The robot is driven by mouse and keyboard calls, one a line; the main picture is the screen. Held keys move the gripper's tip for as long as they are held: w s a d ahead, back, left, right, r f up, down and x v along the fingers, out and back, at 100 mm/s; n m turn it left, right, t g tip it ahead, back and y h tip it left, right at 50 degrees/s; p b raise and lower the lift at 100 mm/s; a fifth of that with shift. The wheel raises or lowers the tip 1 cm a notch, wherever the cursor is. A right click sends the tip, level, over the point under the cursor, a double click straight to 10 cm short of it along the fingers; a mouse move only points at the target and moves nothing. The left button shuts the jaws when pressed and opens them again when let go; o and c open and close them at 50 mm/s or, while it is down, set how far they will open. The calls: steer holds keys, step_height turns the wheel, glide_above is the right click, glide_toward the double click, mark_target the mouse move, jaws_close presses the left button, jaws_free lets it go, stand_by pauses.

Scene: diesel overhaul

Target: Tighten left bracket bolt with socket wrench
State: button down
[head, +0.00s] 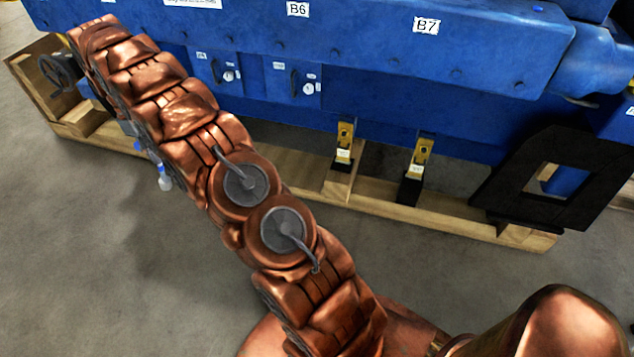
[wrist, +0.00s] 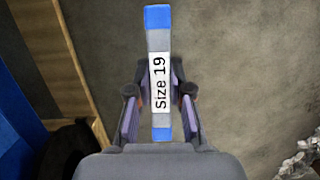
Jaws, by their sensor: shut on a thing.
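My gripper (wrist: 160,100) is shut on the socket wrench (wrist: 158,45), a grey bar with blue bands and a white "Size 19" label, seen in the wrist view with bare floor behind it. In the head view my arm hides most of the gripper; a small blue and white piece (head: 164,178) beside the arm may be part of the wrench. Two yellow brackets with black feet, a left one (head: 345,134) and a right one (head: 421,151), stand at the blue engine's lower edge, right of my arm. Their bolts are too small to make out. The wrench is apart from both brackets.
The blue engine (head: 430,60) with labels B6 and B7 rests on a wooden frame (head: 385,202). A black plate with a square opening (head: 505,180) stands at the right. A handwheel (head: 58,72) is at the far left. The concrete floor (head: 90,230) in front is clear.

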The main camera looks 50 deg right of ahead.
steer(key=d+f+m+t+b, duration=0.5)
steer(key=d+f+b, duration=0.5)
steer(key=d+b, duration=0.3)
steer(key=d+f+m+t+b, duration=0.5)
steer(key=d+f+b, duration=0.5)
steer(key=d, duration=0.5)
steer(key=s+d+f+n+g+h+b, duration=0.3)
steer(key=s+d+f+g+h, duration=0.1)
steer(key=s+d+f+h, duration=0.3)
steer(key=s+d+f+n+g+h+b, duration=0.3)
steer(key=s+d+f+h, duration=0.4)
steer(key=s+d+h, duration=0.4)
steer(key=s+d+n+g, duration=0.1)
steer(key=s+d, duration=0.2)
steer(key=shift+f, duration=0.15)
